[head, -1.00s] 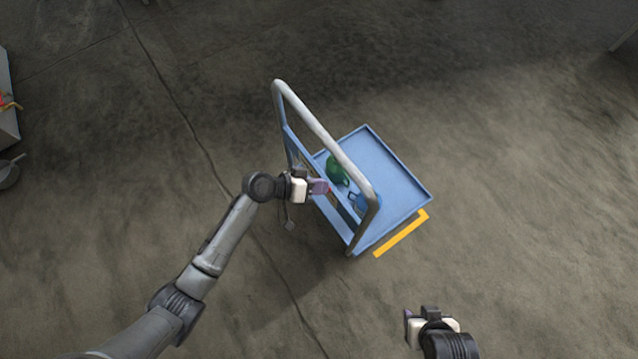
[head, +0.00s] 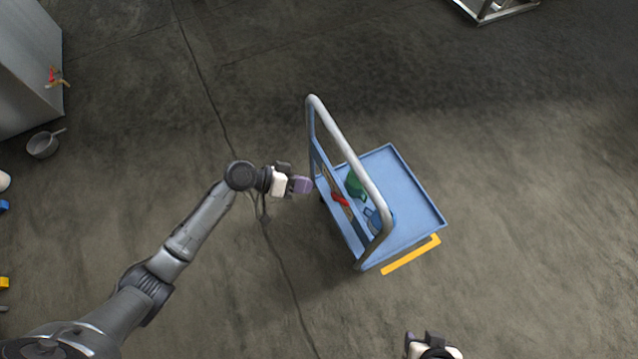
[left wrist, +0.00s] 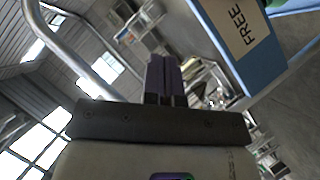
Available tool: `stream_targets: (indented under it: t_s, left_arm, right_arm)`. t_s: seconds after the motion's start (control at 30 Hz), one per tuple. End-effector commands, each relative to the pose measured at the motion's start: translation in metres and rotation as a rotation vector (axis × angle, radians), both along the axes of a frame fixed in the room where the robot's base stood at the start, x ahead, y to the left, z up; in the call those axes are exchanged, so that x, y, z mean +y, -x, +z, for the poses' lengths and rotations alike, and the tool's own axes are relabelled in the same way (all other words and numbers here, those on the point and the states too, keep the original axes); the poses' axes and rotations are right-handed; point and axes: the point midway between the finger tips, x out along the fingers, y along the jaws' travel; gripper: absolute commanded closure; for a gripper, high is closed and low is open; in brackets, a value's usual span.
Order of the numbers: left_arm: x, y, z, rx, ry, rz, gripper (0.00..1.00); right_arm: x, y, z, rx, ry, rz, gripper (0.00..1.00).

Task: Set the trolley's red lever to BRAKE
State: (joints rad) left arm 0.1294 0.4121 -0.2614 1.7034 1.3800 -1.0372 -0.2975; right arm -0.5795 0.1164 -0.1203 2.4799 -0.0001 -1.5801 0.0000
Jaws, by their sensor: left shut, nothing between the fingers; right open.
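The blue trolley (head: 405,190) stands on the floor right of centre in the head view, with a grey tubular handle (head: 345,150) on its left side. Its red lever (head: 340,199) shows on the blue panel below the handle. My left gripper (head: 306,185) is shut and empty, just left of the handle frame and apart from the lever. In the left wrist view the shut purple fingers (left wrist: 165,75) point up the picture, beside a panel with a label reading FREE (left wrist: 244,28). The lever and a BRAKE label do not show there. My right gripper (head: 423,340) is at the bottom edge, partly cut off.
A green object (head: 355,185) and a blue object (head: 377,220) are at the trolley behind the handle. A yellow floor mark (head: 411,256) lies along its near edge. A grey pan (head: 43,145) and a grey cabinet (head: 25,70) are at the far left. Floor around the trolley is clear.

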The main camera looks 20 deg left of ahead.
Motion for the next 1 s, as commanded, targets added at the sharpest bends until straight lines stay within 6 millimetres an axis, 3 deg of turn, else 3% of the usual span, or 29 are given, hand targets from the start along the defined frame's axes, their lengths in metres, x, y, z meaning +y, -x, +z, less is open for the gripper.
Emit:
stream_targets:
  t_s: [0.27,1.0]
  left_arm:
    - [0.0144,0.0058,0.0069,0.000,0.000,0.000,1.00]
    - [0.0143,0.0099,0.0048,0.056,0.007,0.000,1.00]
  right_arm:
    - [-0.0016,0.0001,0.0039,0.000,0.005,0.004,0.49]
    - [-0.0010,0.0003,0.0038,0.001,0.003,0.002,0.49]
